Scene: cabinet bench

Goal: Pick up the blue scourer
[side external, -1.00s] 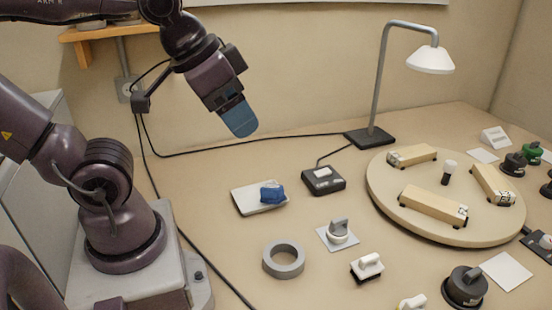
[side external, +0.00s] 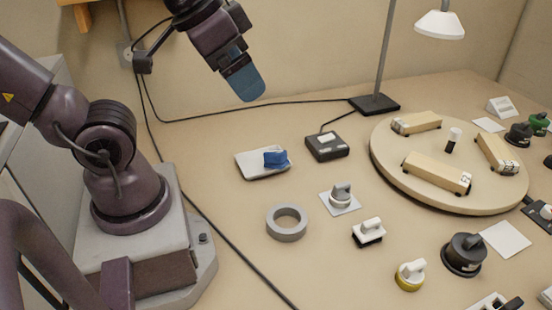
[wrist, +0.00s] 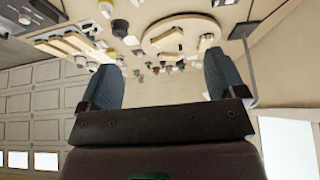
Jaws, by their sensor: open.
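The blue scourer (side external: 277,159) is a small dark blue block in the side external view. It rests at the right end of a flat whitish dish (side external: 250,165) on the bench. My gripper (side external: 246,86) is high above the bench, up and slightly left of the scourer in the picture, and apart from it. In the wrist view my gripper (wrist: 163,75) shows two blue-grey fingers spread wide with nothing between them. I cannot make out the scourer in the wrist view.
A black box (side external: 327,147) with a cable stands right of the dish. A grey ring (side external: 287,223) and a knob on a plate (side external: 340,196) lie nearer. A round wooden board (side external: 390,178) with blocks and a lamp (side external: 376,103) are to the right.

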